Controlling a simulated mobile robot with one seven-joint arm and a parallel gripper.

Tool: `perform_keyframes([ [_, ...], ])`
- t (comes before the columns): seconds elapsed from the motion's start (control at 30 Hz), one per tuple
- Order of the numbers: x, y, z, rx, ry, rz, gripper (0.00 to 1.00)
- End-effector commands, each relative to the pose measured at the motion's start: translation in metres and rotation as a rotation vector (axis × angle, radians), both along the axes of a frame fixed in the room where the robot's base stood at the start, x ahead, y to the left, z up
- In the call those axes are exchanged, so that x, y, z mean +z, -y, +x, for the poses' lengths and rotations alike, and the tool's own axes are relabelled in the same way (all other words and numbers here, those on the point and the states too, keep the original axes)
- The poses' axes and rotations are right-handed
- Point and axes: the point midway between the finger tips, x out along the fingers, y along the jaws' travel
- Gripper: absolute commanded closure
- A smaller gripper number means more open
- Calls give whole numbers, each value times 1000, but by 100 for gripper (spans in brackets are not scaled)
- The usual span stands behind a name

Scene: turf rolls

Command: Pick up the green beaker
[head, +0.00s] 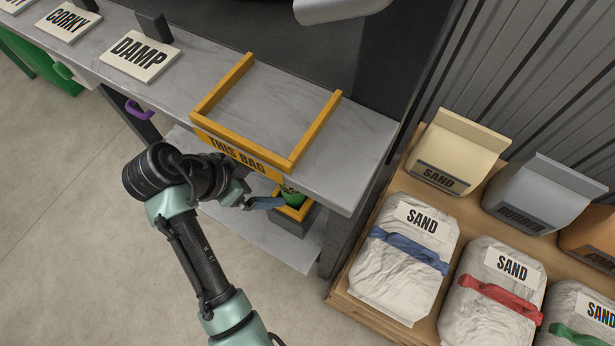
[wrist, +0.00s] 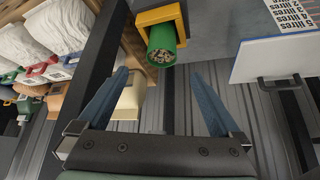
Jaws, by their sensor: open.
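The green beaker (wrist: 163,42) shows in the wrist view with its open end toward me and brown and pale bits inside. It sits within an orange-yellow frame (wrist: 183,22) on a grey surface. In the head view the beaker (head: 291,196) is partly hidden under the upper counter, in a grey holder with a yellow rim (head: 294,213) on the lower shelf. My gripper (wrist: 160,76) is open, its two blue fingers apart with nothing between them. The beaker lies ahead of the fingertips. In the head view my gripper (head: 264,203) is just left of the beaker.
The upper counter (head: 340,140) overhangs the beaker and carries a yellow frame marked "THIS BAG" (head: 235,152). Sand bags (head: 405,250) stand in a wooden bin on the right. A purple handle (head: 138,110) is at the left. Floor at lower left is clear.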

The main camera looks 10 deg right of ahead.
Motion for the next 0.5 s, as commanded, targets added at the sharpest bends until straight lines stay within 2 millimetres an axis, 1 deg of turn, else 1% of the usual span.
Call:
perform_keyframes([
  [0.03, -8, 5, 1, -5, -5, -2, 0],
  [0.2, -36, 20, 11, -4, -4, -1, 0],
  [0.3, -49, 28, 16, -2, -1, 0, 0],
  [0.4, -56, 32, 20, 0, -1, 1, 0],
  [0.5, -60, 34, 22, 0, 1, 2, 0],
])
